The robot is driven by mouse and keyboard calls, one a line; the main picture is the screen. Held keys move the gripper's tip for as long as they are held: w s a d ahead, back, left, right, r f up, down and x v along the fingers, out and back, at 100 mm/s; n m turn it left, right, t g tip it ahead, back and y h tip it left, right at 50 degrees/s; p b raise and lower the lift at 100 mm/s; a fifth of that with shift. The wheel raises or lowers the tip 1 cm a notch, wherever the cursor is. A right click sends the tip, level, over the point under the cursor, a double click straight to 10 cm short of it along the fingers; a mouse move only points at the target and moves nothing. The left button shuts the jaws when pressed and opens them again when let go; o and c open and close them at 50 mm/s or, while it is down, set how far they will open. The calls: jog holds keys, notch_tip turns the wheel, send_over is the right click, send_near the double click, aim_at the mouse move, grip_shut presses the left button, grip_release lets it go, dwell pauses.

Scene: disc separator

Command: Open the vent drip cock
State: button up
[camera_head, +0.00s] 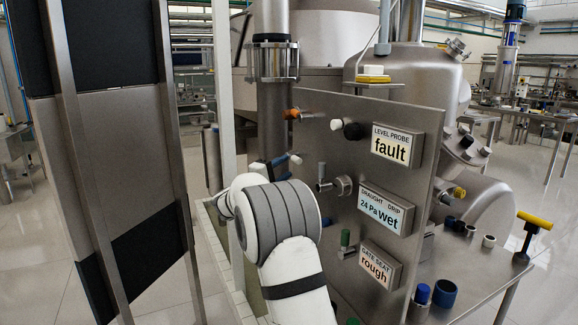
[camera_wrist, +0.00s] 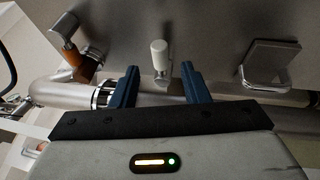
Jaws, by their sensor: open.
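A small cock with a white, round-ended handle (camera_wrist: 160,55) shows at the centre of the wrist view. No label on it is readable, so I cannot confirm it is the vent drip cock. My gripper (camera_wrist: 158,86) is open, with one dark blue finger on each side of this handle and a visible gap to each. The handle appears just beyond or between the fingertips; the depth is hard to judge. In the head view my gripper (camera_head: 275,162) is mostly hidden behind my white wrist, and a white handle tip (camera_head: 296,159) shows beside its blue fingers.
A steel panel (camera_head: 343,215) carries signs reading "fault", "24 Pa / wet" (camera_head: 386,211) and "rough". An orange-handled fitting (camera_head: 291,114) is above my gripper. A metal pipe (camera_wrist: 65,90) runs at left in the wrist view, and a metal bracket (camera_wrist: 268,65) is at right.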

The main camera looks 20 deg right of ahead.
aim_at(294, 161)
jog(key=x, duration=0.5)
grip_shut()
dwell(0.4)
